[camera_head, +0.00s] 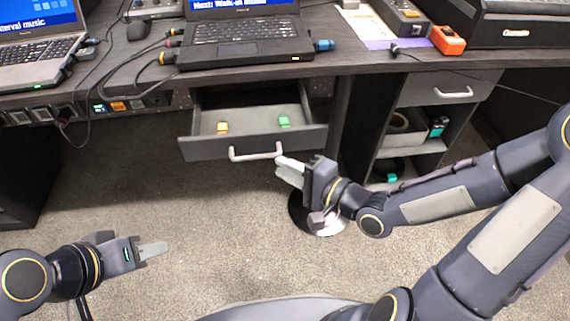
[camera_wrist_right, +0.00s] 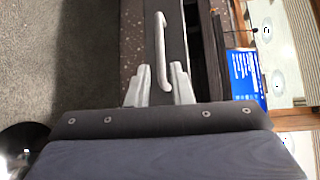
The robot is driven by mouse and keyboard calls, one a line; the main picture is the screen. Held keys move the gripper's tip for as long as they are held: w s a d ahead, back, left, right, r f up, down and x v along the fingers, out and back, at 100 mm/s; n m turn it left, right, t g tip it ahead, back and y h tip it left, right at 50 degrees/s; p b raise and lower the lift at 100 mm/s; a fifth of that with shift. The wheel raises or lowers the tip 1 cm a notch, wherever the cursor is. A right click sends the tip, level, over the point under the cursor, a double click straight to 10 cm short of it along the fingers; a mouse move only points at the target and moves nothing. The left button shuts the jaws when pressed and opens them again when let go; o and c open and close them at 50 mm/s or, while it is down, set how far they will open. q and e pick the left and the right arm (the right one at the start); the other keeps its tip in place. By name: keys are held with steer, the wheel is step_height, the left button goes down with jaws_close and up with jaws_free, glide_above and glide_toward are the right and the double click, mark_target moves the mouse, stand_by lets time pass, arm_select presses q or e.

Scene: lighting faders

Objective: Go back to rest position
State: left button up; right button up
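My right gripper (camera_head: 286,167) is at the right end of the white handle (camera_head: 255,153) of a pulled-out drawer (camera_head: 200,148) under the desk. In the right wrist view, the two fingers of my right gripper (camera_wrist_right: 160,72) stand apart with the handle (camera_wrist_right: 159,38) between them. I cannot tell whether they touch it. My left gripper (camera_head: 153,249) is low over the carpet at the left, pointing right, with nothing visible in it. Its fingers overlap in this view, so their opening is hidden.
The drawer holds a yellow item (camera_head: 222,128) and a green item (camera_head: 285,121). Two laptops (camera_head: 245,35) stand on the desk (camera_head: 340,55). An open shelf unit (camera_head: 408,165) is right of the drawer, behind my right arm. The carpet (camera_head: 215,220) between my grippers is clear.

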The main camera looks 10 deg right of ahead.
steer(key=s+d+n+g+h, duration=0.1)
steer(key=s+d+n+h, duration=0.15)
steer(key=d+h, duration=0.35)
steer(key=s+d+n+g+h, duration=0.2)
steer(key=d+n+h, duration=0.15)
steer(key=d, duration=0.45)
steer(key=s+r+n+g+y, duration=0.2)
steer(key=s+r+n, duration=0.1)
steer(key=s, duration=0.9)
step_height(320, 180, up, 30)
steer(key=p, duration=3)
steer(key=shift+d+g, duration=0.15)
steer(key=shift+g, duration=0.15)
steer(key=shift+w+r, duration=0.1)
